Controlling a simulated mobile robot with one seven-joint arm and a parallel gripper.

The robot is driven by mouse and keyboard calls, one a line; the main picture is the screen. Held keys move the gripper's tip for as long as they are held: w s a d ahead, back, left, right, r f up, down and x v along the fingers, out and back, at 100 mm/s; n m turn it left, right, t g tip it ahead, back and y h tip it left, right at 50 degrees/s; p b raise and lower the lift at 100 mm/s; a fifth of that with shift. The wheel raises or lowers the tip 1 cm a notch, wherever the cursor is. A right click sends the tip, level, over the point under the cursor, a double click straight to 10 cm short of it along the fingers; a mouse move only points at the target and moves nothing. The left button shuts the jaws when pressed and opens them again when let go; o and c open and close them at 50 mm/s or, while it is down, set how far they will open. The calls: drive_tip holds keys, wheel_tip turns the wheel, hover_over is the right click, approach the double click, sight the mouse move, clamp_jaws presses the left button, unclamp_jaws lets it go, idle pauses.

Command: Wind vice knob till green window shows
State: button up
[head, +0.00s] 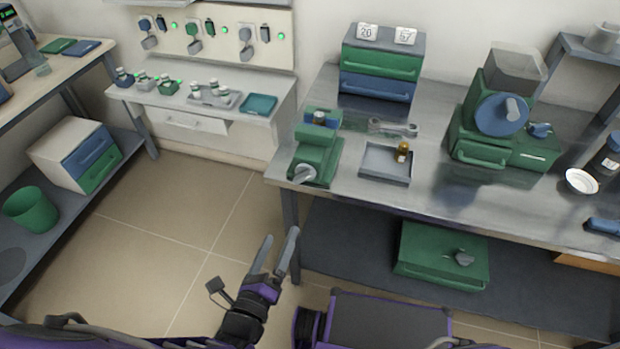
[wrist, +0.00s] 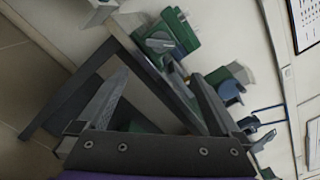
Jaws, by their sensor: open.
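The green vice (head: 318,150) stands at the left front corner of the steel bench, with a grey knob (head: 303,173) on its front face. In the wrist view the vice (wrist: 180,32) is at the upper middle, with its knob (wrist: 159,42) facing me. I cannot make out a green window on it. My gripper (head: 279,249) is open and empty, in front of and below the bench's left corner, apart from the vice. The gripper also shows in the wrist view (wrist: 158,95), fingers spread.
On the steel bench (head: 450,200), a tray (head: 370,172) with a small amber bottle (head: 402,152), a wrench (head: 392,128) and a drawer unit (head: 380,72) sit near the vice. A green machine (head: 483,150) stands to the right. The floor (head: 190,210) left of the bench is clear.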

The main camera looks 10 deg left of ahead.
sight(303, 180)
drive_tip(key=w+b, duration=0.1)
drive_tip(key=w, duration=0.4)
drive_tip(key=w+b, duration=0.1)
drive_tip(key=w, duration=0.4)
drive_tip(key=w+d+b, duration=0.1)
drive_tip(key=w+b, duration=0.1)
drive_tip(key=w, duration=0.3)
drive_tip(key=shift+w+d+f, duration=0.1)
drive_tip(key=shift+w, duration=0.85)
drive_tip(key=c, duration=1.1)
drive_tip(key=shift+r+m, duration=0.3)
drive_tip(key=shift+c, duration=0.2)
drive_tip(key=shift+m+p, duration=0.7)
drive_tip(key=shift+p, duration=0.1)
drive_tip(key=shift+f+m, duration=0.2)
drive_tip(key=shift+m, duration=0.1)
